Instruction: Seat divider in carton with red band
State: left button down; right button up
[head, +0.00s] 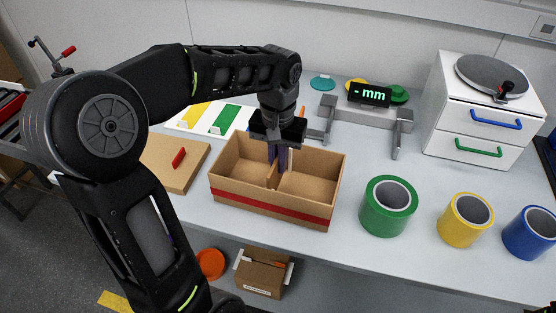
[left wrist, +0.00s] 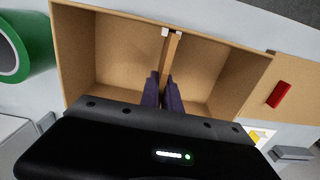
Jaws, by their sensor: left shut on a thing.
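The open brown carton with the red band (head: 270,207) stands on the bench, the band along its near wall. It also shows in the left wrist view (left wrist: 82,58). My left gripper (head: 278,160) points down into it, its dark fingers shut on the brown divider (head: 272,179). In the left wrist view the divider (left wrist: 171,56) stands upright between the fingers, across the middle of the carton, with white pieces at its far end. Its lower edge is hidden, so I cannot tell whether it touches the floor. My right gripper is not in view.
Green (head: 387,207), yellow (head: 465,219) and blue (head: 530,232) rolls stand to the right. A brown panel with a red handle (head: 178,158) lies left of the carton. A grey gauge with a "mm" display (head: 370,95) and a white drawer unit (head: 480,115) stand behind.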

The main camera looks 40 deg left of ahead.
pick_arm(q)
jog(key=shift+f+b, duration=1.25)
jog(key=shift+f, duration=0.55)
jog(key=c, duration=1.5)
grip_release()
jog(key=shift+r, duration=0.1)
notch_tip(320, 180, up, 8)
jog(key=shift+f, duration=0.1)
jog(key=shift+f, duration=0.1)
